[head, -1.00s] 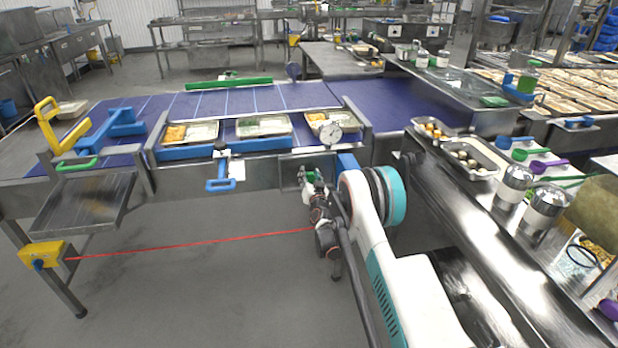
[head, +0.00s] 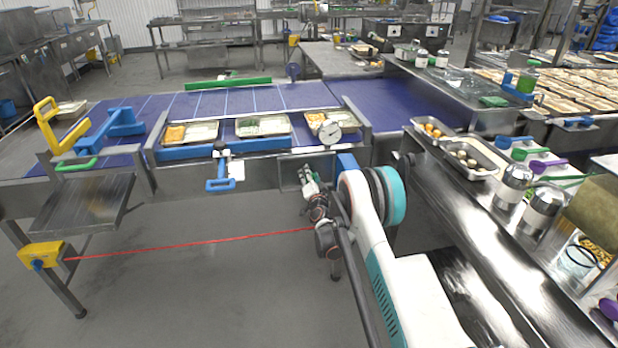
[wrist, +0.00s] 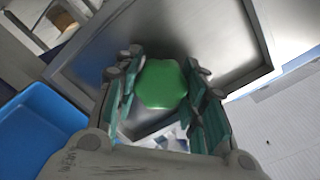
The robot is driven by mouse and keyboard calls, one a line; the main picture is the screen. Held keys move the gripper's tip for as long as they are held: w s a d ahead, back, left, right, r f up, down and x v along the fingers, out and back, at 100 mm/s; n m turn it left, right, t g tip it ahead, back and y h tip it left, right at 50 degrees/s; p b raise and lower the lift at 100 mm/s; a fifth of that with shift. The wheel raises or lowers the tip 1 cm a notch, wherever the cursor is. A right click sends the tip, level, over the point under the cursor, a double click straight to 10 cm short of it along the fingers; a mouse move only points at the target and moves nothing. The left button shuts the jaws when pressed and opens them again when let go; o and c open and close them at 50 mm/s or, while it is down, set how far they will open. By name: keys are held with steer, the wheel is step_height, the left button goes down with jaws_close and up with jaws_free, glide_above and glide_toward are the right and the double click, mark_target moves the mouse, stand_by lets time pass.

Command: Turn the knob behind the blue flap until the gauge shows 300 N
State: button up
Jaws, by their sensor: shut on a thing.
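A green, roughly six-sided knob (wrist: 161,84) sits between the two fingers of my gripper (wrist: 160,72) in the wrist view. The fingers are shut on it from both sides. In the head view my gripper (head: 305,171) reaches into a recess in the conveyor's front panel and mostly hides the knob. The blue flap (head: 347,162) stands clear of the recess at its right; a blue piece, probably the flap, fills the left of the wrist view (wrist: 28,125). The round white gauge (head: 330,132) is above the recess. Its reading is too small to tell.
Food trays (head: 263,125) lie on the blue conveyor (head: 230,100) behind the panel. A blue handle (head: 219,185) hangs left of the recess. A red cord (head: 190,245) runs from a yellow box (head: 43,255) toward my arm. Metal frame edges surround the knob closely.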

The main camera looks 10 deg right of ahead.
stand_by(0.3)
steer(key=o, duration=1.1)
steer(key=s, duration=1.2)
